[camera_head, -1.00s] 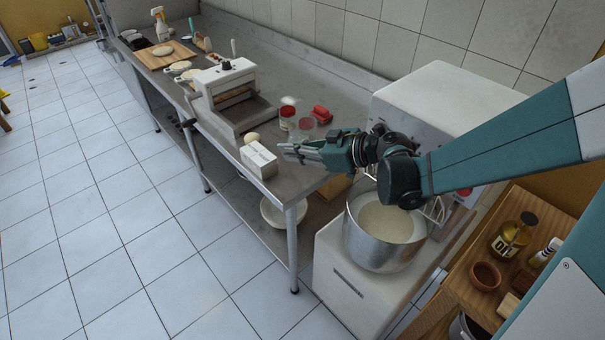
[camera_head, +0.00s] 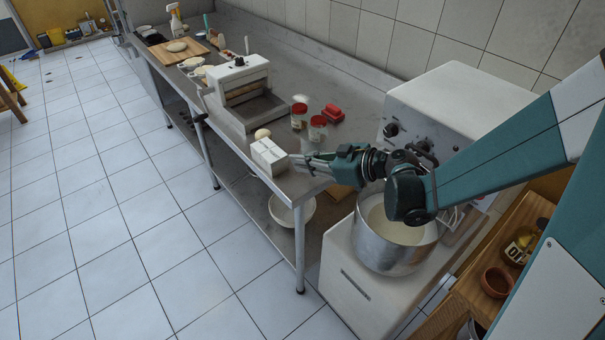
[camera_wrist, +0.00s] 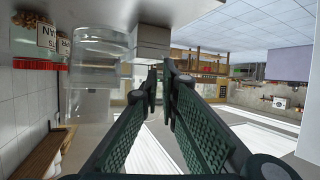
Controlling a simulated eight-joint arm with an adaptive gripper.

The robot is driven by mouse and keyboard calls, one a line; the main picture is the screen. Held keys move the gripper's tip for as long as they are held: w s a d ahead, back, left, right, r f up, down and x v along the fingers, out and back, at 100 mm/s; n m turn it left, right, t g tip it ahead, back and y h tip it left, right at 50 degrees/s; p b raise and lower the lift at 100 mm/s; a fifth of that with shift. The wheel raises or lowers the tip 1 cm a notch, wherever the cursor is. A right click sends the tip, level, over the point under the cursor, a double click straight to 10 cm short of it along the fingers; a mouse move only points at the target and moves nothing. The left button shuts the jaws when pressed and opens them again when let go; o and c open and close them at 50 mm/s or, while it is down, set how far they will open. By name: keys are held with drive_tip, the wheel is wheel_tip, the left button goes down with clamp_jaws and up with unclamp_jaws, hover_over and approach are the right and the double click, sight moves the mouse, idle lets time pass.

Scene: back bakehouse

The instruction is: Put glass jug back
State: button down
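A clear glass vessel (camera_wrist: 98,50), which looks like the glass jug, shows at upper left in the wrist view, where the picture is upside down. It stands on the steel counter (camera_head: 345,103), left of my fingers and apart from them. In the head view I cannot make it out clearly. My gripper (camera_head: 305,161) is over the counter's near right corner, just right of a white box (camera_head: 268,158). In the wrist view my gripper (camera_wrist: 161,82) has a narrow gap between its fingertips with nothing in it.
Two red-lidded jars (camera_head: 299,116) and a red object (camera_head: 333,113) stand behind my gripper. A dough machine (camera_head: 240,90) is to the left. The mixer (camera_head: 455,95) with its steel bowl (camera_head: 385,250) is below my arm. Open counter lies towards the back wall.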

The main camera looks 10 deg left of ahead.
drive_tip(key=shift+f, duration=0.1)
idle(0.3)
drive_tip(key=shift+f+b, duration=0.65)
drive_tip(key=shift+f, duration=1.45)
drive_tip(key=shift+f, duration=0.1)
drive_tip(key=c, duration=3.1)
unclamp_jaws()
drive_tip(key=o, duration=0.5)
drive_tip(key=shift+r, duration=0.2)
drive_tip(key=shift+p+v, duration=1.15)
drive_tip(key=shift+v, duration=4.85)
drive_tip(key=shift+d, duration=0.1)
